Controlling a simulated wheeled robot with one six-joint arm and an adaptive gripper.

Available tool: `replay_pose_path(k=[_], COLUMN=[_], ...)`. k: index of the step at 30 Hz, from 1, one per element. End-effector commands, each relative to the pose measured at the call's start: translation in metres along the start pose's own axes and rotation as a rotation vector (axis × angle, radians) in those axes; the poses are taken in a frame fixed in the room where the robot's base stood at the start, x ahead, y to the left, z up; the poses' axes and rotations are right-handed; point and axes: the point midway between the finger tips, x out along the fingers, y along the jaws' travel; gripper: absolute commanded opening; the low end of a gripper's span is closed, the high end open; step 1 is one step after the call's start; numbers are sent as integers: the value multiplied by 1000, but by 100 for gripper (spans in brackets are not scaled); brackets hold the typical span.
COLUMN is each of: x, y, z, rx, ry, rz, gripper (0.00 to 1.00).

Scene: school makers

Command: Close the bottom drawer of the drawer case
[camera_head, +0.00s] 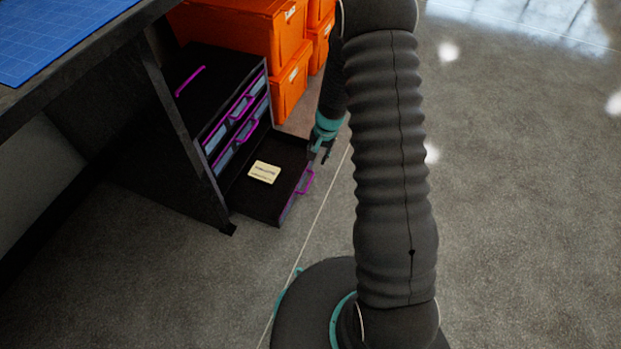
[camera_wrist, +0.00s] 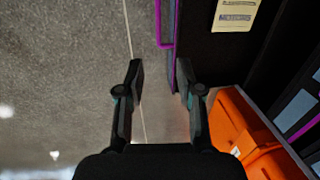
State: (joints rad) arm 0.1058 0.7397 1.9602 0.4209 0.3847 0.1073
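The black drawer case (camera_head: 222,70) stands under the desk, with purple handles on its fronts. Its bottom drawer (camera_head: 252,203) is pulled out to the right, and its front has a purple handle (camera_head: 306,181). The handle also shows in the wrist view (camera_wrist: 157,28), left of the drawer's dark interior. My gripper (camera_head: 322,152) is at the far end of the drawer front. In the wrist view my gripper (camera_wrist: 160,68) is open, with its fingers apart and nothing held. The drawer front's end lies close to the right finger; I cannot tell whether they touch.
A cream labelled packet (camera_head: 264,172) lies in the open drawer; it shows in the wrist view (camera_wrist: 236,14). The upper drawers (camera_head: 236,123) are shut. Orange bins (camera_head: 290,82) are stacked behind the case. A desk leg (camera_head: 187,130) stands nearby. The grey floor (camera_head: 520,200) at right is clear.

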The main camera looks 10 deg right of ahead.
Motion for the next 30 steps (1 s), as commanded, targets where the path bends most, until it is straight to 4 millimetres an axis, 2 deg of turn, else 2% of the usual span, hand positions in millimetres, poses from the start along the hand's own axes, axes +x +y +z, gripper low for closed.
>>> replay_pose_path(k=[8, 22, 30], x=[30, 115, 141], y=[3, 3, 3], z=[0, 0, 0], rx=[8, 8, 7], ry=[-5, -4, -3], rz=[4, 4, 4], gripper=[36, 36, 36])
